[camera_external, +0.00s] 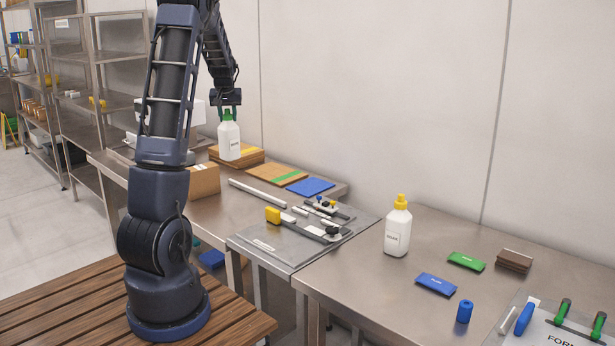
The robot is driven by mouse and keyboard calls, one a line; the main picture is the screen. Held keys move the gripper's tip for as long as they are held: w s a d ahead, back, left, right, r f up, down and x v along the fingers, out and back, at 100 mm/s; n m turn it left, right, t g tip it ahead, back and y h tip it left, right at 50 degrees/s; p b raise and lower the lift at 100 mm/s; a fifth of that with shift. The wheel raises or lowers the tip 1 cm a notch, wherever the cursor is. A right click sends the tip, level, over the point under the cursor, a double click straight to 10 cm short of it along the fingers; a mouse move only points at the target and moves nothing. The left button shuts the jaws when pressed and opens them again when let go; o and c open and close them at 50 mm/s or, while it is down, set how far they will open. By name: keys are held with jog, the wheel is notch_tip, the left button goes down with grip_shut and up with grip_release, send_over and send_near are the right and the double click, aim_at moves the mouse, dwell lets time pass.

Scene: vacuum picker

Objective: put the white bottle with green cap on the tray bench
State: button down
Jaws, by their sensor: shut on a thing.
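The white bottle with green cap (229,141) hangs upright below my gripper (228,112), which is shut on it around the green cap. The bottle appears in front of a stack of wooden boards or trays (252,154) on the left metal bench (216,212). I cannot tell whether its base touches anything. That bench may be the tray bench; no readable label confirms it. The fingertips are small and partly merge with the cap.
A white bottle with yellow cap (397,226) stands on the right bench (350,285). A flat board (277,176), a blue pad (310,187), a cardboard box (203,181) and a long metal bar (257,194) lie on the left bench. Metal shelves (112,55) stand behind.

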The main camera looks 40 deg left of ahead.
notch_tip(320, 180, down, 17)
jog(key=shift+f, duration=0.2)
dwell(0.5)
jog(key=shift+f, duration=0.15)
jog(key=c, duration=1)
grip_release()
jog(key=shift+o, duration=0.2)
